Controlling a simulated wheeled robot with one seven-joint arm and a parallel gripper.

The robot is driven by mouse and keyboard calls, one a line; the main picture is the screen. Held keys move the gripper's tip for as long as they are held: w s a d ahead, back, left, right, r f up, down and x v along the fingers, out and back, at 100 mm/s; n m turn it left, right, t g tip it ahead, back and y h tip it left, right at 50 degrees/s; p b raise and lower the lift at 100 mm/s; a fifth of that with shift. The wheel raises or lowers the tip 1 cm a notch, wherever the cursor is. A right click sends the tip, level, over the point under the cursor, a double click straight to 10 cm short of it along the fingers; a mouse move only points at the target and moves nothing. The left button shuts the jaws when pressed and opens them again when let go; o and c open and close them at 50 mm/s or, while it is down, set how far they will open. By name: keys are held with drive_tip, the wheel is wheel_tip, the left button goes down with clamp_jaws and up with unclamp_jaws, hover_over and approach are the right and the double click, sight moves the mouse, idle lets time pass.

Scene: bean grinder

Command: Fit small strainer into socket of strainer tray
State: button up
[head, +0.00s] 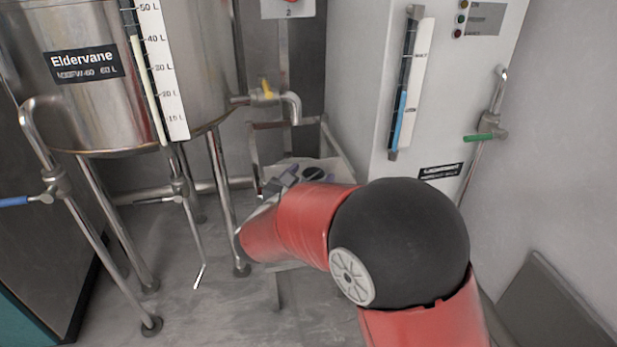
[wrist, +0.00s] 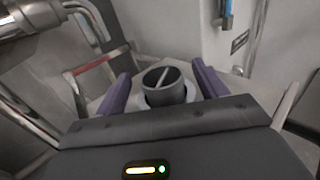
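A dark grey round cup with a bar across its mouth, which looks like the small strainer (wrist: 164,88), stands upright in the wrist view. A pale ring or collar (wrist: 190,95) shows around its lower part; I cannot tell whether it is seated there. My gripper (wrist: 161,71) has its two purple fingers spread on either side of the cup, with a gap visible at each side. In the head view my gripper (head: 304,177) is over a light tray-like surface (head: 330,163), with a dark round top (head: 313,172) beside it. The cup's bottom is hidden.
A metal frame (head: 340,150) surrounds the light surface. A large steel tank (head: 90,100) on legs stands left, its yellow-handled tap (head: 266,93) reaching close by. A white cabinet (head: 395,140) stands behind right.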

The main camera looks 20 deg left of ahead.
drive_tip(key=shift+o, duration=0.6)
wheel_tip(320, 180, up, 20)
drive_tip(key=p, duration=0.3)
